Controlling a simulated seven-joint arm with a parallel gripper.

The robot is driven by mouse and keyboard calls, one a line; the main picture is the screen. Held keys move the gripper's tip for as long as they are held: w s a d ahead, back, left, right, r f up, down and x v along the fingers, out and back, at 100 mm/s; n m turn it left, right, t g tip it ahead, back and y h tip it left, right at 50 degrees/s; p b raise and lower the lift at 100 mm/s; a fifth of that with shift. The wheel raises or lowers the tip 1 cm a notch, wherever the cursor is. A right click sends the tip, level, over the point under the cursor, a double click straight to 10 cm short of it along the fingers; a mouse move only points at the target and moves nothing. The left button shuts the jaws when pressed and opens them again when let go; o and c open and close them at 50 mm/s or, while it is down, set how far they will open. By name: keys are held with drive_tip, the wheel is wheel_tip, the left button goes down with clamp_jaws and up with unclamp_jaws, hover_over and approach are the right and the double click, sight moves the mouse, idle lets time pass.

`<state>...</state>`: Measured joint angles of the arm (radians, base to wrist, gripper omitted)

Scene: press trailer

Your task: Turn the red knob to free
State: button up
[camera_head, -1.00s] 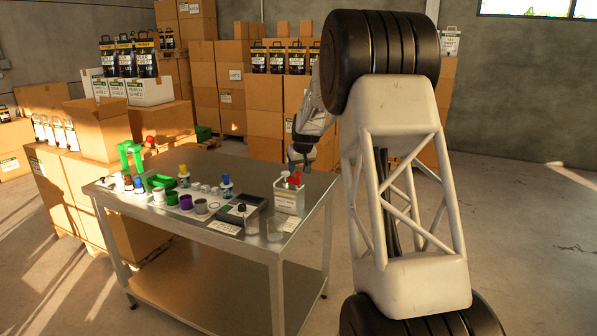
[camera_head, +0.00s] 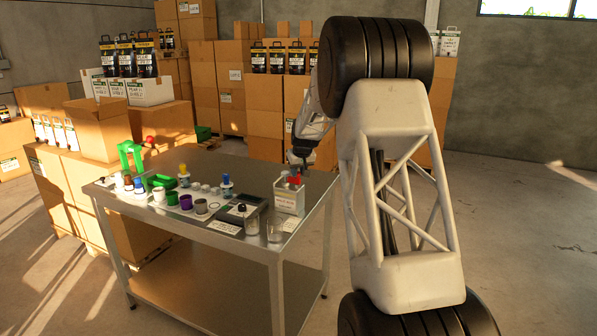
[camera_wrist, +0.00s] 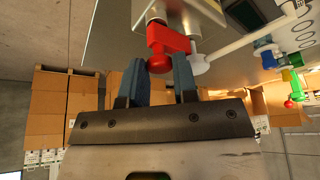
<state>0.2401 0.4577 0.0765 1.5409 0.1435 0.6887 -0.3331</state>
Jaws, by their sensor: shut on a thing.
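The red knob (camera_wrist: 167,38) is a T-shaped handle with a rounded end, on a white box (camera_head: 289,201) near the table's right end. It also shows small in the head view (camera_head: 294,178). My gripper (camera_wrist: 159,62) has its two blue-grey fingers on either side of the knob's rounded end, shut on it. A white round-ended piece (camera_wrist: 199,64) sits just outside the right finger. In the head view my gripper (camera_head: 301,164) is above the box, and the fingertips are too small to make out. Any label marking free is not readable.
The metal table (camera_head: 185,231) also bears a green press (camera_head: 131,156), several small jars, a dark device (camera_head: 238,213) and a clear container (camera_head: 275,231) in front of the white box. Cardboard boxes (camera_head: 264,92) stack behind. Open floor lies to the right.

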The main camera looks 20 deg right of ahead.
drive_tip(key=shift+m, duration=0.4)
drive_tip(key=m+h, duration=0.1)
drive_tip(key=m, duration=0.3)
drive_tip(key=shift+a+g+h, duration=0.15)
drive_tip(key=shift+g+h, duration=0.15)
drive_tip(key=shift+h, duration=0.1)
drive_tip(key=m+g+h, duration=0.1)
drive_tip(key=m, duration=0.3)
drive_tip(key=shift+w+a, duration=0.1)
drive_tip(key=m+g+h, duration=0.1)
drive_tip(key=m, duration=0.3)
drive_tip(key=shift+w+m, duration=0.1)
drive_tip(key=shift+m, duration=0.2)
drive_tip(key=m+g, duration=0.1)
drive_tip(key=m, duration=0.1)
drive_tip(key=m+g, duration=0.1)
drive_tip(key=m, duration=0.1)
drive_tip(key=shift+w+a+m+h, duration=0.1)
drive_tip(key=shift+m+h, duration=0.2)
drive_tip(key=shift+h, duration=0.1)
drive_tip(key=o, duration=0.9)
drive_tip(key=shift+o, duration=0.2)
drive_tip(key=shift+r, duration=0.15)
